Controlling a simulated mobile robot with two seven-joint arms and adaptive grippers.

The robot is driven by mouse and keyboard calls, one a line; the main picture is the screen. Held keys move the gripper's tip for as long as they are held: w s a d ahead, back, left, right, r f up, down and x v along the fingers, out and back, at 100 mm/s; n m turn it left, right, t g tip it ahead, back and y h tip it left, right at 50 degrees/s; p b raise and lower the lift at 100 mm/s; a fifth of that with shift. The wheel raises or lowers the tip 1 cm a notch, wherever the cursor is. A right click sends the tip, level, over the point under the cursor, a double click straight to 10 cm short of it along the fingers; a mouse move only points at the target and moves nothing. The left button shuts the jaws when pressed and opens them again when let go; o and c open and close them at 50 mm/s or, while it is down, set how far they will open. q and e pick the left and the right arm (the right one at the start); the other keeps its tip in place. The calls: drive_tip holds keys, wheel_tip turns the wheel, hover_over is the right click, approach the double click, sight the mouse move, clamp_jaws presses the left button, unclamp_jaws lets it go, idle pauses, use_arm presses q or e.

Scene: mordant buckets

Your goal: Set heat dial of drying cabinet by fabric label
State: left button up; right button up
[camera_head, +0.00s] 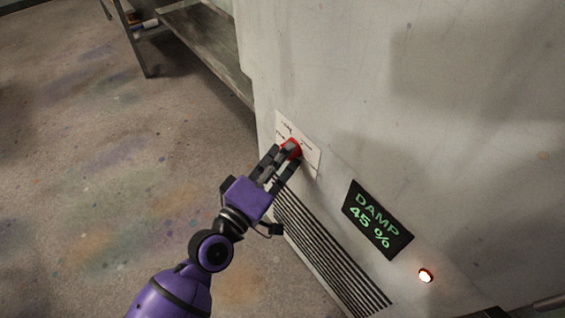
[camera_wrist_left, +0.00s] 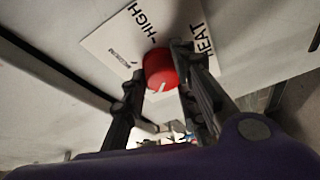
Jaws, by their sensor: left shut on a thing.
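The red heat dial (camera_head: 291,148) sits on a white label plate (camera_head: 312,158) on the front of the pale drying cabinet (camera_head: 340,80). In the left wrist view the dial (camera_wrist_left: 160,68) is round with a white pointer mark, and the plate (camera_wrist_left: 112,45) reads "HIGH" and "HEAT"; its other words are too small to read. My left gripper (camera_head: 284,157) is at the dial, its fingers shut on either side of it. The fingers (camera_wrist_left: 158,85) also show in the left wrist view. My right gripper is not in view. No fabric label is visible.
A dark display (camera_head: 377,220) on the cabinet reads "DAMP 45 %". A lit lamp (camera_head: 426,276) is below it to the right. A slotted vent (camera_head: 330,255) lies under the dial. A metal shelf (camera_head: 205,45) stands behind, and the stained floor (camera_head: 120,150) at left is clear.

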use_arm(q)
drive_tip(key=shift+r+m+t+h+b, duration=0.3)
drive_tip(key=shift+r+m+h+b, duration=0.15)
drive_tip(key=shift+m+b, duration=0.65)
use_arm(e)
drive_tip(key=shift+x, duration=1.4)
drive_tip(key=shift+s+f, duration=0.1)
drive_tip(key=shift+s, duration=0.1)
use_arm(q)
drive_tip(key=o, duration=1)
drive_tip(key=shift+d, duration=0.1)
drive_tip(key=shift+f, duration=0.25)
